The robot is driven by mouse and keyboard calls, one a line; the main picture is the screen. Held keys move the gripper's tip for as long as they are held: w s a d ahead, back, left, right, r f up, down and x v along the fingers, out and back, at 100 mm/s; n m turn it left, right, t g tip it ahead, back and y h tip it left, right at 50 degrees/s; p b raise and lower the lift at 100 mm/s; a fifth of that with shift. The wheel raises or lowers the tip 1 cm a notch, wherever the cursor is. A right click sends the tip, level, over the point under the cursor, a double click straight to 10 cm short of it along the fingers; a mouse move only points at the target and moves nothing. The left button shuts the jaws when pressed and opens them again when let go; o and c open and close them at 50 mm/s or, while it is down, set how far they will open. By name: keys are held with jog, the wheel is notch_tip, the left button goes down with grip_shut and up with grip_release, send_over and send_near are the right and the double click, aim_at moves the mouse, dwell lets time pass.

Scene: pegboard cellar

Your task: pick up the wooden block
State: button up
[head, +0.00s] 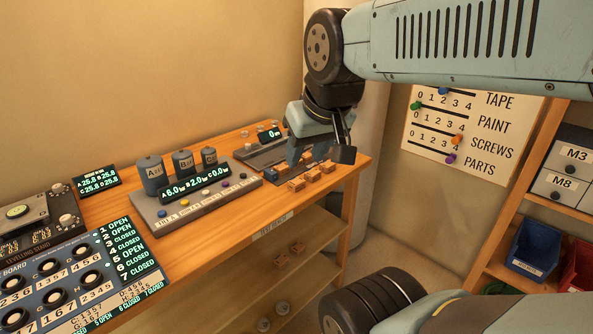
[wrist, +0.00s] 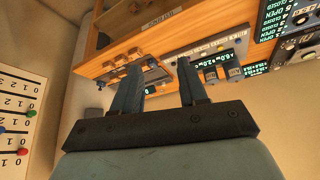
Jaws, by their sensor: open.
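Three small wooden blocks, a left one (head: 297,185), a middle one (head: 312,176) and a right one (head: 327,167), sit in a row near the right end of the wooden bench (head: 215,224). I cannot tell which one the task means. My gripper (head: 319,155) is open with nothing visible between its fingers, just above and behind the blocks in the head view; its exact height over them is unclear. In the wrist view my gripper's (wrist: 159,66) two fingers stand apart, pointing toward the bench edge, and the blocks are small and partly hidden by a finger.
A console with three canisters (head: 182,164) stands left of the blocks, and a device with a small display (head: 268,135) is behind them. More blocks (head: 298,247) lie on the shelf below. Shelving with bins (head: 535,248) stands right.

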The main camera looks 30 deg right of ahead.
aim_at(316, 174)
jog(key=shift+d, duration=0.15)
jog(key=o, duration=0.3)
jog(key=shift+w+d, duration=0.3)
jog(key=shift+w, duration=0.1)
jog(key=o, duration=0.3)
jog(key=w+d+f+t+h, duration=0.1)
jog(key=w+d+f, duration=0.1)
jog(key=w+d, duration=0.2)
jog(key=w+d+f+t+h, duration=0.1)
jog(key=w+d+f, duration=0.1)
jog(key=w+d, duration=0.3)
jog(key=w, duration=0.4)
jog(key=shift+w+f, duration=0.25)
jog(key=shift+f, duration=0.05)
jog(key=w+d+f+t, duration=0.3)
jog(key=w+d+f, duration=0.4)
jog(key=w, duration=0.1)
jog(key=d+f+n+t+y, duration=0.1)
jog(key=d+f+t+y, duration=0.15)
jog(key=f, duration=0.55)
jog(key=d+f+n+t+y, duration=0.15)
jog(key=d+f, duration=0.25)
jog(key=f, duration=0.4)
jog(key=shift+m+t, duration=0.4)
jog(key=shift+m, duration=0.05)
jog(key=x, duration=0.6)
jog(key=shift+w+a+f, duration=0.1)
jog(key=shift+w+a, duration=0.25)
jog(key=shift+x, duration=3.3)
